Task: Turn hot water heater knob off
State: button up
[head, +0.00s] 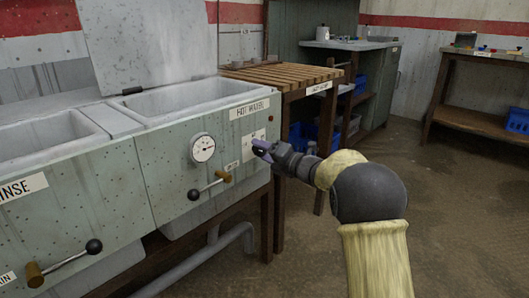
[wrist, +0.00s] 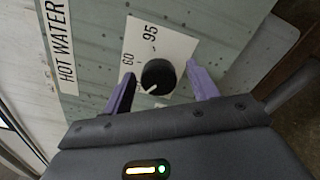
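The hot water heater knob (wrist: 158,76) is round and black with a white pointer mark. It sits on a white plate (wrist: 172,45) marked 60 and 95. In the wrist view the pointer is at the knob's lower left, below the 60. The "HOT WATER" label (wrist: 58,45) is to the left; it also shows in the head view (head: 250,109). My gripper (wrist: 160,72) is open, one purple finger on each side of the knob, with visible gaps. How far the fingertips are from the panel is unclear. In the head view my gripper (head: 262,148) hides the knob.
A round gauge (head: 203,148) and lever handles (head: 210,186) are on the sink front, left of my gripper. A slatted wooden table (head: 283,75) stands behind. Pipes (head: 205,262) run below. Open floor (head: 455,215) lies to the right.

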jog(key=shift+d+r, duration=0.1)
jog(key=p+v, duration=0.6)
jog(key=v, duration=1.1)
jog(key=shift+s, duration=0.15)
